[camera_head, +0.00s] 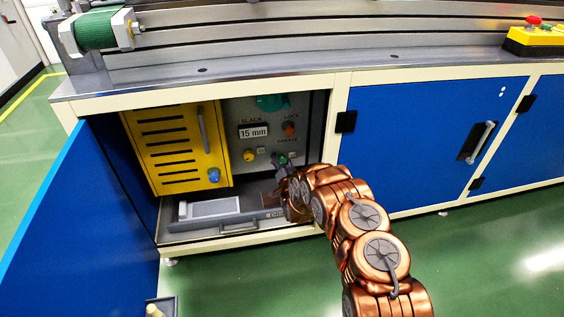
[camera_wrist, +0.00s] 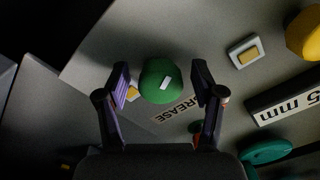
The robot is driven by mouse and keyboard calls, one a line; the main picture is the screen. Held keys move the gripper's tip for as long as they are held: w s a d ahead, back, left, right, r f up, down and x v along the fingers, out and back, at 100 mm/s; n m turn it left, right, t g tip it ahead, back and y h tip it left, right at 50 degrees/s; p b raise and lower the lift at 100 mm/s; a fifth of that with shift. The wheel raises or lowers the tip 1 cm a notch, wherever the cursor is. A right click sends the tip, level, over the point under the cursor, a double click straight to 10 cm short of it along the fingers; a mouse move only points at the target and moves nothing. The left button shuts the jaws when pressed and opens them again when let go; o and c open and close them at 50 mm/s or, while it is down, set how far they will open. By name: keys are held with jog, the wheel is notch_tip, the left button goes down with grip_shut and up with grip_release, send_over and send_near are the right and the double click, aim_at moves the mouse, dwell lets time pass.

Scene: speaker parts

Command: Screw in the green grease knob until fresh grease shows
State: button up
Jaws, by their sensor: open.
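The green grease knob (camera_wrist: 160,82) is a round knob with a small white mark, on a grey panel beside the "GREASE" label (camera_wrist: 175,108). It also shows small in the head view (camera_head: 283,159), partly covered by my gripper. My gripper (camera_wrist: 160,84) is open, with one finger on each side of the knob. A gap shows on both sides in the wrist view; whether a finger touches it I cannot tell. A small yellowish window (camera_wrist: 132,93) sits beside the knob, partly hidden by the left finger. No fresh grease is clearly visible.
The panel (camera_head: 240,112) also has a "15 mm" display (camera_head: 254,132), a yellow knob (camera_head: 249,155), a red lock knob (camera_head: 290,129) and a teal knob (camera_head: 270,102). A yellow slotted cover (camera_head: 165,150) stands left. A drawer (camera_head: 235,227) lies below. The blue door (camera_head: 80,220) hangs open.

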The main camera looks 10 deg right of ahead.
jog(key=shift+s, duration=0.15)
jog(key=s, duration=1.1)
jog(key=shift+s, duration=0.35)
dwell(0.4)
